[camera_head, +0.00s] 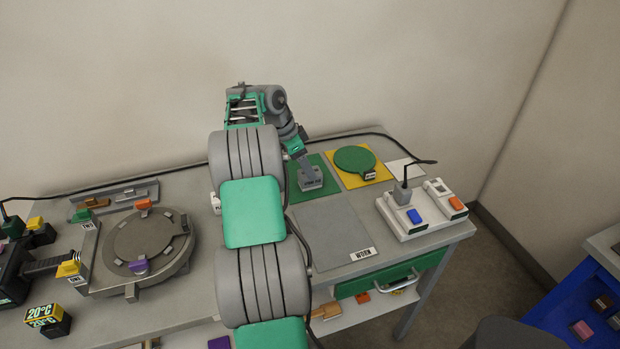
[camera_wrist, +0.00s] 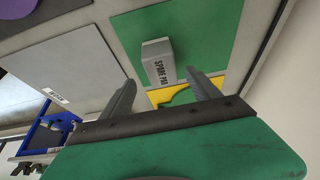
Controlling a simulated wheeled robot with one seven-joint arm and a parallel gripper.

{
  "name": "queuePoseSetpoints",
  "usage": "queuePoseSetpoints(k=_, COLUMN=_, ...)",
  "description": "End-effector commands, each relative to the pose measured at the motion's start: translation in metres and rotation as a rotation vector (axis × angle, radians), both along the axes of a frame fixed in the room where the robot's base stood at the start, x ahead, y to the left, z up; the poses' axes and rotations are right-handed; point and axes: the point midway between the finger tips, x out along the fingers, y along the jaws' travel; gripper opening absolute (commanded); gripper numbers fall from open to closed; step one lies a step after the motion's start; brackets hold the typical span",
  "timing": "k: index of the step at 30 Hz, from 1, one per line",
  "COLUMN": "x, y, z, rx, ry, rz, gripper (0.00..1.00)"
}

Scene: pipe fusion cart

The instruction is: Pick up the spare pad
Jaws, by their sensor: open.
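The spare pad (camera_wrist: 157,62) is a small grey block with a "SPARE PAD" label, resting on a green mat (camera_wrist: 205,30). In the head view the pad (camera_head: 312,185) stands on the green mat (camera_head: 328,172) at the back of the cart. My gripper (camera_wrist: 160,76) is open, and its two grey fingers point at the pad. The pad shows between and just beyond the fingertips. I cannot tell whether a finger touches it. In the head view my gripper (camera_head: 303,160) is directly above the pad, and its fingers are hard to make out.
A green disc (camera_head: 355,158) lies on a yellow mat (camera_head: 376,178) right of the pad. A bare grey mat (camera_head: 330,232) labelled "WORN" lies in front. A white switch box (camera_head: 420,215) stands at right. A round grey clamp (camera_head: 140,245) is at left.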

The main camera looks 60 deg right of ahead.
Motion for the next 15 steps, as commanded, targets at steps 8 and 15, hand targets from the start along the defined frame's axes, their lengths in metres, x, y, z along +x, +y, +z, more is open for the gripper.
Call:
queuePoseSetpoints(k=8, x=-0.010, y=-0.013, z=-0.041, rx=0.002, ry=0.001, rz=0.002, gripper=0.71)
queuePoseSetpoints(k=15, x=-0.010, y=-0.014, z=-0.045, rx=0.001, ry=-0.001, rz=0.005, gripper=0.71)
